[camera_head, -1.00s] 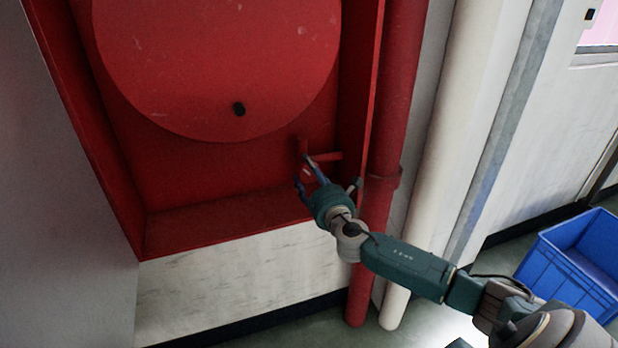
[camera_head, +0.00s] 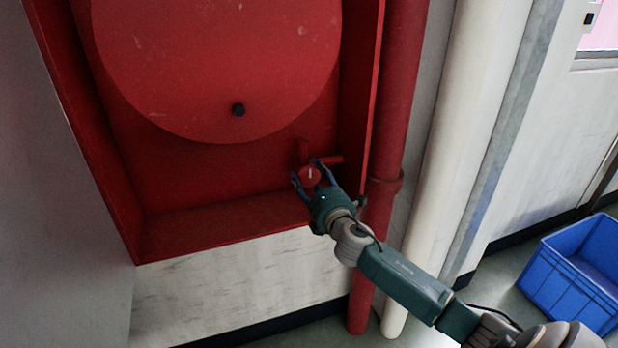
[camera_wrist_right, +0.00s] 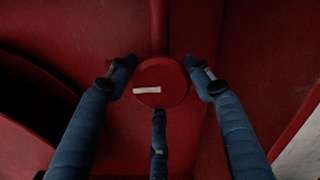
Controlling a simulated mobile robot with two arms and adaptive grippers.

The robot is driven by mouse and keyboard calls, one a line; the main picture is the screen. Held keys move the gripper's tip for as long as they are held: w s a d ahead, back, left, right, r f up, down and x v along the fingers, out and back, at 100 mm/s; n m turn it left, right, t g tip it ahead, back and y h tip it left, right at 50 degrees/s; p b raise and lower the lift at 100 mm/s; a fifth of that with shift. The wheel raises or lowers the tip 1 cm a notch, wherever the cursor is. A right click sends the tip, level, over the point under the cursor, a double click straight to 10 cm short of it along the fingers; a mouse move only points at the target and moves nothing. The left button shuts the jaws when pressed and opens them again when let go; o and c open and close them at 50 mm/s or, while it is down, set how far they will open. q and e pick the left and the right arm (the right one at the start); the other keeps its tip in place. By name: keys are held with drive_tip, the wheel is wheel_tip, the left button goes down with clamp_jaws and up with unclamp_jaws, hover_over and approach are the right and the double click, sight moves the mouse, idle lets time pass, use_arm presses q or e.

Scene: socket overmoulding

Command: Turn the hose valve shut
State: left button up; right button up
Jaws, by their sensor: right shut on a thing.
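The hose valve is a round red knob (camera_head: 310,176) with a white mark, on a red pipe at the lower right inside the red cabinet. It also shows in the right wrist view (camera_wrist_right: 161,84), where its white mark lies nearly level. My right gripper (camera_head: 312,178) is shut on the valve knob, with two blue fingers at its sides and a third below it. In the wrist view the fingers (camera_wrist_right: 160,95) surround the knob's rim. My left gripper is not in view.
A large red hose reel disc (camera_head: 215,60) with a black knob (camera_head: 238,109) fills the cabinet above. The cabinet's right wall (camera_head: 362,90) stands close beside the valve. Red and white vertical pipes (camera_head: 398,100) run to its right. A blue crate (camera_head: 572,275) is on the floor.

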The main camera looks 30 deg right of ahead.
drive_tip(key=shift+d+r, duration=0.3)
drive_tip(key=shift+r, duration=0.1)
drive_tip(key=o, duration=1)
drive_tip(key=shift+o, duration=0.8)
drive_tip(key=shift+f, duration=0.25)
drive_tip(key=shift+s+a+f, duration=0.1)
drive_tip(key=shift+s+a, duration=0.05)
drive_tip(key=shift+s, duration=0.1)
drive_tip(key=v, duration=1.1)
drive_tip(key=shift+s, duration=0.3)
